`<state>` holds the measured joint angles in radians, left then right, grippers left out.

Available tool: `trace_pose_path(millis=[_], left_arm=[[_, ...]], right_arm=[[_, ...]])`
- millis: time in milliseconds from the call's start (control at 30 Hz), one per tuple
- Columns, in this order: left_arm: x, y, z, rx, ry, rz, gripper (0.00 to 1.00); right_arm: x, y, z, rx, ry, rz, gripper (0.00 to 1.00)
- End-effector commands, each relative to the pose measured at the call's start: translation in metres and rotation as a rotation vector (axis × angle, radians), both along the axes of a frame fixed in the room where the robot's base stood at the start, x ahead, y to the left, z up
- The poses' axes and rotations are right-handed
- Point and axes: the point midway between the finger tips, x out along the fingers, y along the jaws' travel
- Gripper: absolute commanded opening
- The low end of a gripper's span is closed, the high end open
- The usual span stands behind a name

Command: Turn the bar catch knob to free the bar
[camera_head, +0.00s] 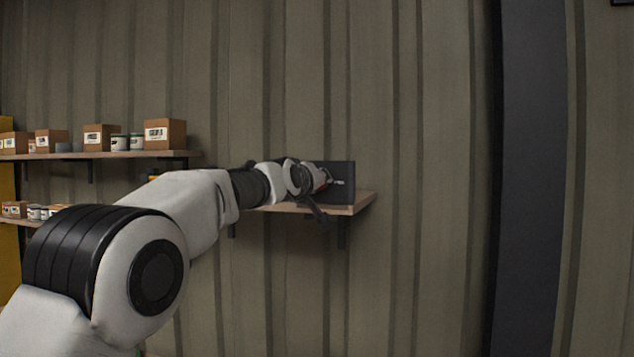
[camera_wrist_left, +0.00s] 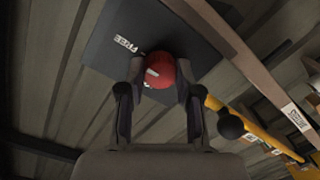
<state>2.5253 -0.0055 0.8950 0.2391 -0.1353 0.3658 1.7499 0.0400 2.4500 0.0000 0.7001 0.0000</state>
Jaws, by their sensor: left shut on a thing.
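The red catch knob (camera_wrist_left: 160,68) sits on a dark panel (camera_wrist_left: 112,30). It has a white mark on its face. A label reading "FREE" (camera_wrist_left: 126,44) is on the panel beside the knob, up and left of it in the wrist view. My left gripper (camera_wrist_left: 158,80) is shut on the knob, one finger on each side. In the head view the panel (camera_head: 343,181) stands upright at the right end of a shelf, and my left gripper (camera_head: 318,178) mostly covers the knob. I cannot pick out the bar. My right gripper is not in view.
The wooden shelf (camera_head: 356,206) is close under my left wrist. Shelves at the left (camera_head: 110,155) carry cardboard boxes (camera_head: 164,133) and cans. A dark column (camera_head: 532,180) stands at the right. The wall between panel and column is bare.

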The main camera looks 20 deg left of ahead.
Motion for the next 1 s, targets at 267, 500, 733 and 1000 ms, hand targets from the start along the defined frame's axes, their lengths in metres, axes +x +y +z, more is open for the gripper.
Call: trace_pose_path(millis=[267,500,733,1000], left_arm=[[0.0003,-0.0004,-0.0018,0.028,0.002,-0.001,0.0],[0.0003,-0.0003,-0.0021,0.028,0.002,-0.001,0.0],[0.0002,-0.0002,-0.0014,0.027,0.002,0.0,0.59],[0.0,-0.0001,-0.0007,0.026,0.0,0.0,0.59]], right_arm=[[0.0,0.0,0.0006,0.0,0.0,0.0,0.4],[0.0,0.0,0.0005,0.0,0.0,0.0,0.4],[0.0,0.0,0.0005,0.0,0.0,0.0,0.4],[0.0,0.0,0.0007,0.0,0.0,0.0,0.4]])
